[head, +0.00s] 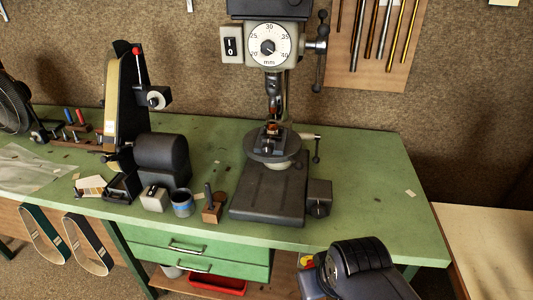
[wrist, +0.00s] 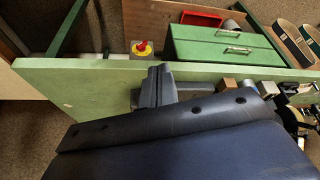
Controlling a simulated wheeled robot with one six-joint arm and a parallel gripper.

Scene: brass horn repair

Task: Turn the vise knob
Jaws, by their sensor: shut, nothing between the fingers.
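The vise knob is too small to make out clearly. My gripper (wrist: 158,70) shows in the wrist view as two dark fingers close together, shut and empty, in front of the green bench edge. In the head view my arm is at the bottom right, well apart from the vise; the fingers cannot be made out there. The vise does not show clearly in the wrist view.
The drill press head (head: 268,45) hangs above the vise, and a crank handle (head: 316,150) stands right of its table. A belt grinder (head: 125,110), a blue tin (head: 182,205) and a wooden block (head: 212,213) stand left. The green bench (head: 375,190) is mostly clear at right.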

